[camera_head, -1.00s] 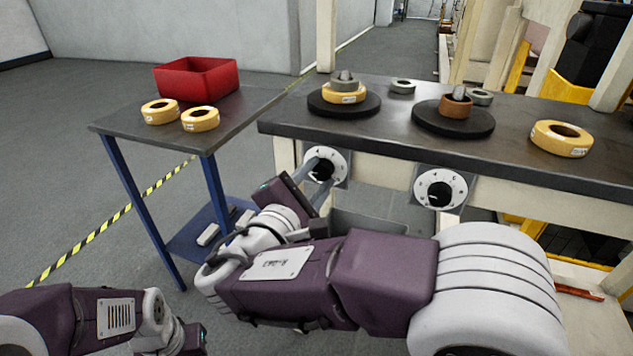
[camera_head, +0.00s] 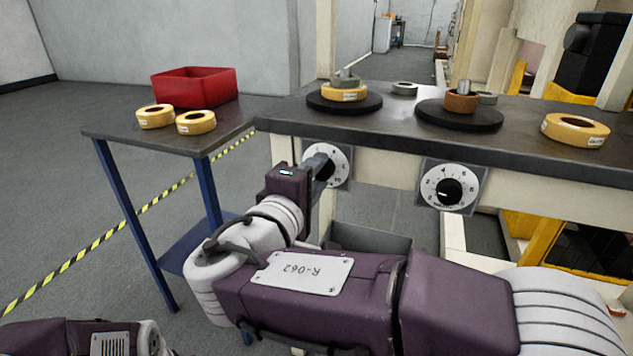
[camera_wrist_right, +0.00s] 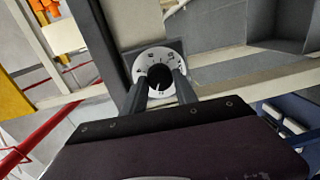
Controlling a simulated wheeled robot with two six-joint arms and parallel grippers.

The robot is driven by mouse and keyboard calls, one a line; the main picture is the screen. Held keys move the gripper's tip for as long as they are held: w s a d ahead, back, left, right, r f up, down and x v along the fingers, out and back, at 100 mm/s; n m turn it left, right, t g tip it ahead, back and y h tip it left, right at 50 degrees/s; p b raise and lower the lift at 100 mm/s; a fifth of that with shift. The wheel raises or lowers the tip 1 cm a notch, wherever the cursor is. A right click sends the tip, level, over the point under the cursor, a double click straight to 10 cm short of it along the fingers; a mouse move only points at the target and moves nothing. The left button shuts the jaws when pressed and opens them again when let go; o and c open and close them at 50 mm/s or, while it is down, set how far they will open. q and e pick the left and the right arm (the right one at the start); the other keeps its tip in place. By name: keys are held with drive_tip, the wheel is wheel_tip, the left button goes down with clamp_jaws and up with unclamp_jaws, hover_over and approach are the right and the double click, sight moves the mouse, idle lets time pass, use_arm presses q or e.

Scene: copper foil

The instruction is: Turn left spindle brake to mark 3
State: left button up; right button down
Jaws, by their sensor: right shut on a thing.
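The left brake dial (camera_head: 335,160), a white numbered disc with a black knob, is on the front of the bench below the left spindle. My right gripper (camera_head: 322,167) is at this dial and hides its knob in the head view. In the right wrist view the two fingers of my right gripper (camera_wrist_right: 160,92) are shut on the black knob (camera_wrist_right: 160,80). The knob has a light pointer line; which mark it meets is too small to tell. My left gripper is not in the head view; only part of my left arm shows at the bottom left.
The right dial (camera_head: 449,188) is free, to the right on the same bench front. The bench (camera_head: 400,133) carries two black spindle discs with rolls, and a loose yellow roll (camera_head: 575,131). A side table (camera_head: 130,135) holds a red bin (camera_head: 194,87) and two yellow rolls. A grey bin (camera_head: 368,240) is below.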

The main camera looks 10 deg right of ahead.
drive_tip(key=shift+f, duration=0.1)
idle(0.5)
drive_tip(key=c, duration=1)
unclamp_jaws()
drive_tip(key=shift+o, duration=0.2)
drive_tip(key=p+v, duration=0.4)
drive_tip(key=v, duration=0.5)
